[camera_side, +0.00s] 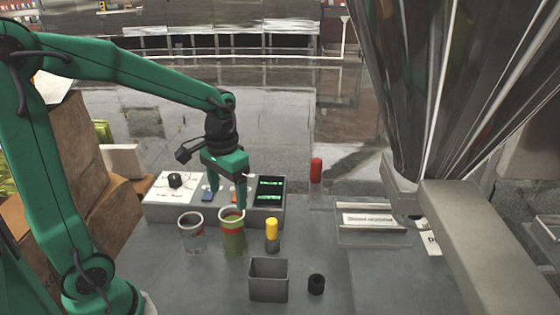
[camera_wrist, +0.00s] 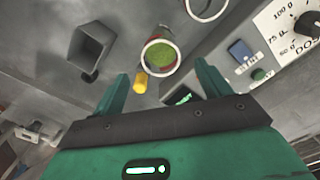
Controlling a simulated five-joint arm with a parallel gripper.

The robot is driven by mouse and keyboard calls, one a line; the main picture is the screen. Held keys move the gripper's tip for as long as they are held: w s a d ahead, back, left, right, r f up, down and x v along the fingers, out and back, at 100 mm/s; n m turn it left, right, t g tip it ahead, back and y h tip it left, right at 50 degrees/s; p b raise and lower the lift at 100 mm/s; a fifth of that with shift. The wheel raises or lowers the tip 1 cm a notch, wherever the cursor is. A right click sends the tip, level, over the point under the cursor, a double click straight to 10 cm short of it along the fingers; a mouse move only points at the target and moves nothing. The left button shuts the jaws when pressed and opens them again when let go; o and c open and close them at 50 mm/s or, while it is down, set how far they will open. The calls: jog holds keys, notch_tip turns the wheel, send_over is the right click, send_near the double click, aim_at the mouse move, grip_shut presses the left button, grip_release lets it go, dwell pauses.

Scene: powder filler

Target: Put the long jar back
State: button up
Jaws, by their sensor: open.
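The taller jar, clear with a red band and green contents (camera_side: 233,241), stands upright on the grey table in front of the control box. Its open top and green contents also show in the wrist view (camera_wrist: 161,56). My gripper (camera_side: 228,207) points down at the rim of this jar, with its fingers apart. In the wrist view my open gripper (camera_wrist: 163,76) has the jar's mouth between and beyond its fingertips. I cannot tell whether a finger touches the jar. A shorter jar with a red band (camera_side: 192,238) stands just left of it.
A control box with a dial (camera_side: 174,181) and green display (camera_side: 270,188) stands behind the jars. A yellow-topped vial (camera_side: 272,236), grey square bin (camera_side: 268,282) and black cap (camera_side: 316,284) are to the right. A red cylinder (camera_side: 316,169) and the filler's clear tray (camera_side: 372,236) stand farther right.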

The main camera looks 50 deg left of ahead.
jog(key=shift+s+d+r+t, duration=0.3)
jog(key=shift+s+r, duration=0.1)
jog(key=shift+r, duration=0.2)
jog(key=s+d+r+m+t, duration=0.1)
jog(key=s+d+r+t, duration=0.2)
jog(key=s+r+t, duration=0.2)
jog(key=shift+s+d+r, duration=0.25)
jog(key=shift+s+r, duration=0.35)
jog(key=shift+s, duration=1.05)
